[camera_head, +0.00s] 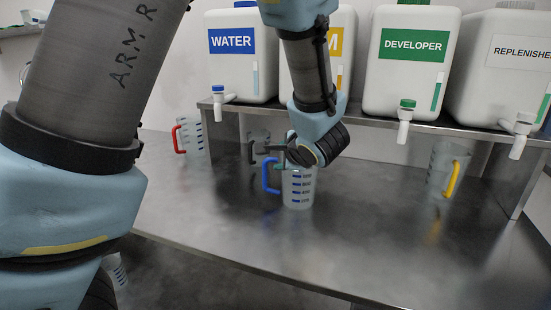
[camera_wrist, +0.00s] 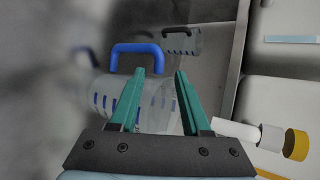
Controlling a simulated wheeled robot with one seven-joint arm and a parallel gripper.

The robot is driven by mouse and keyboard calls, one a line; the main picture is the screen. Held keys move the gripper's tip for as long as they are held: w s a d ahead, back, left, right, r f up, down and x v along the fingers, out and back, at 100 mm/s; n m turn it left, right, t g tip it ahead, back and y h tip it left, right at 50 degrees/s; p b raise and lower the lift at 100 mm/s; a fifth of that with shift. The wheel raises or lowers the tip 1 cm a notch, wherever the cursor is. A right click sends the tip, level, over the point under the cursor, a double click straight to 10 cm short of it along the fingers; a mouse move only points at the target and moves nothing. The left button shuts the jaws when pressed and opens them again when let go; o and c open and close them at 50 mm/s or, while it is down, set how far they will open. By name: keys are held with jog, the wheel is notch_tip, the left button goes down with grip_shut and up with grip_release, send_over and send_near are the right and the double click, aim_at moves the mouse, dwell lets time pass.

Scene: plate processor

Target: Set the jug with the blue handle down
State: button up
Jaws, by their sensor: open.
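The jug with the blue handle (camera_head: 298,190) is clear, with dark blue measuring marks, and stands upright on the metal counter (camera_head: 350,235). Its blue handle (camera_head: 268,177) points left in the head view. In the wrist view the jug (camera_wrist: 104,88) lies below and between the green fingers, with its handle (camera_wrist: 137,48) towards the top. My gripper (camera_wrist: 160,72) is open, its two fingers spread apart at the jug's upper part. In the head view the wrist hides part of the jug's rim; whether a finger touches the jug I cannot tell.
A dark-handled jug (camera_head: 259,146) stands close behind, a red-handled jug (camera_head: 190,137) back left and a yellow-handled jug (camera_head: 440,170) at right. A shelf (camera_head: 440,125) above bears white canisters labelled WATER (camera_head: 240,70) and DEVELOPER (camera_head: 410,75), with taps overhanging. The counter's front is clear.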

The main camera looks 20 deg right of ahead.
jog(key=v, duration=0.7)
jog(key=w+a+f+n+g+h, duration=0.25)
jog(key=w+a+n+g, duration=0.25)
jog(key=w+a+n, duration=0.65)
jog(key=s+a+f+n+g+y, duration=0.1)
jog(key=s+a+n, duration=0.3)
jog(key=a, duration=0.7)
jog(key=s+a+f+n+g+y, duration=0.2)
jog(key=s+a, duration=0.5)
jog(key=a, duration=0.4)
jog(key=f+n+g, duration=0.1)
jog(key=n+g, duration=0.1)
jog(key=n, duration=0.1)
jog(key=shift+s+f+p, duration=0.2)
jog(key=shift+f+p, duration=0.1)
jog(key=shift+d, duration=0.15)
